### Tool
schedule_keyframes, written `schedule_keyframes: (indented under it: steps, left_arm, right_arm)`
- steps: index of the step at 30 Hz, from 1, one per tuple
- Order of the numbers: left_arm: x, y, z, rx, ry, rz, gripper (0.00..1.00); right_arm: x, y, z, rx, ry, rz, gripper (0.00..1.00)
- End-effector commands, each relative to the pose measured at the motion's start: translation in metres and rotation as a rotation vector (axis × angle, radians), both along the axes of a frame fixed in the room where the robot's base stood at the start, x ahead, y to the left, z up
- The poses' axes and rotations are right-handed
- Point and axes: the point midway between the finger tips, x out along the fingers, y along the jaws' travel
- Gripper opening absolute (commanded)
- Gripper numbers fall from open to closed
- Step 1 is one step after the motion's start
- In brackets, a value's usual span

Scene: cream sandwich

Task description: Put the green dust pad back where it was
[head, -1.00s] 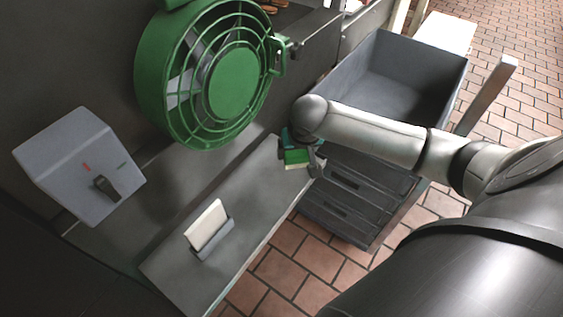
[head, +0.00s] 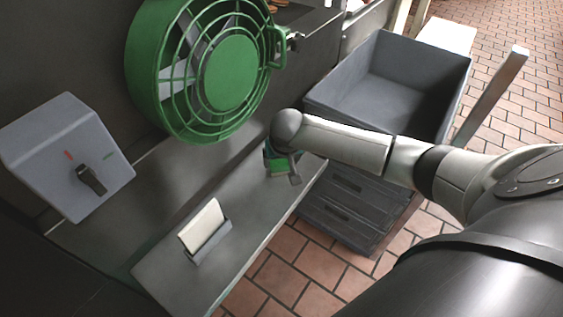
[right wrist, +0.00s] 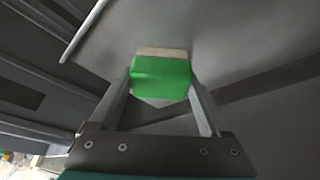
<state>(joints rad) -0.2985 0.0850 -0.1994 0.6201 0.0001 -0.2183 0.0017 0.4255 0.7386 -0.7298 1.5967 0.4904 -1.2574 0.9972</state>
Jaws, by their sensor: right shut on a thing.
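The green dust pad (head: 277,166), with a pale layer along one edge, is between the fingers of my right gripper (head: 282,172). In the right wrist view the pad (right wrist: 160,77) is gripped from both sides by the fingers. My right gripper is shut on it, over the far end of the grey shelf (head: 165,272). I cannot tell whether the pad touches the shelf. A small grey holder (head: 212,243) with a white pad (head: 202,227) standing in it is nearer on the shelf. My left gripper is not in view.
A green caged fan (head: 232,74) is close to the left of my right gripper. A grey switch box (head: 68,155) with a black knob is at the left. A grey open bin (head: 400,85) stands right of the shelf, above dark crates (head: 345,215). The shelf between gripper and holder is clear.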

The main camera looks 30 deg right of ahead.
Motion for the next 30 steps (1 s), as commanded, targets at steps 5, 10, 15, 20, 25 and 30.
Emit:
schedule_keyframes:
  steps: [5, 10, 15, 20, 25, 30]
  left_arm:
    - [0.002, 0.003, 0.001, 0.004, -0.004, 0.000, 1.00]
    - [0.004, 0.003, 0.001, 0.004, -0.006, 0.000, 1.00]
    - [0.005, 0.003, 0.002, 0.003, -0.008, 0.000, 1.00]
    - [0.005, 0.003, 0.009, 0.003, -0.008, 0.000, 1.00]
    - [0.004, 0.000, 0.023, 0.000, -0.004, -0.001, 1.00]
    - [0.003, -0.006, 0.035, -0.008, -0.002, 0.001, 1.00]
  right_arm:
    - [-0.002, 0.001, -0.001, 0.001, 0.005, 0.000, 0.93]
    - [-0.001, 0.000, -0.001, 0.001, 0.004, 0.000, 1.00]
    - [-0.002, 0.001, 0.001, 0.001, 0.004, 0.000, 1.00]
    - [-0.007, 0.002, 0.016, 0.001, 0.003, 0.000, 1.00]
    - [-0.018, 0.007, 0.047, 0.001, 0.002, 0.001, 1.00]
    - [-0.030, 0.012, 0.078, 0.002, 0.003, 0.001, 1.00]
